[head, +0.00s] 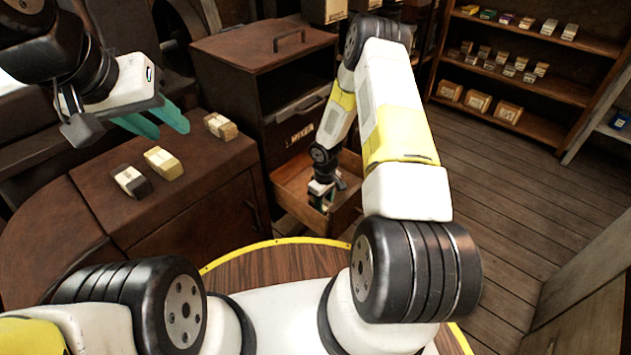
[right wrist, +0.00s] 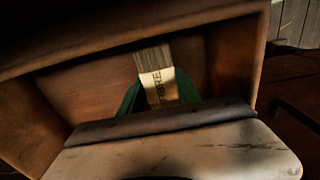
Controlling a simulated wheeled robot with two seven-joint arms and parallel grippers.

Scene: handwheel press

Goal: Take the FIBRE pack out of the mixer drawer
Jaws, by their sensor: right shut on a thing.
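The mixer drawer (head: 291,188) stands pulled out below the cabinet marked MIXER; its wooden wall also shows in the right wrist view (right wrist: 235,60). My right gripper (head: 322,200) reaches down into the drawer. In the right wrist view, its green fingers (right wrist: 158,97) are shut on the FIBRE pack (right wrist: 158,85), a cream pack with a grey-brown top and the lettering FIBRE. The pack is inside the drawer walls; whether it touches the floor I cannot tell. The head view hides it behind my gripper. My left gripper (head: 171,130) is open and empty above the brown counter.
Three packs lie on the brown counter (head: 205,170): a dark-and-cream one (head: 132,181), a yellowish one (head: 163,163) and a pale one (head: 221,126) at the back. Shelves (head: 520,75) with small boxes stand at the back right. The plank floor (head: 500,190) right of the drawer is clear.

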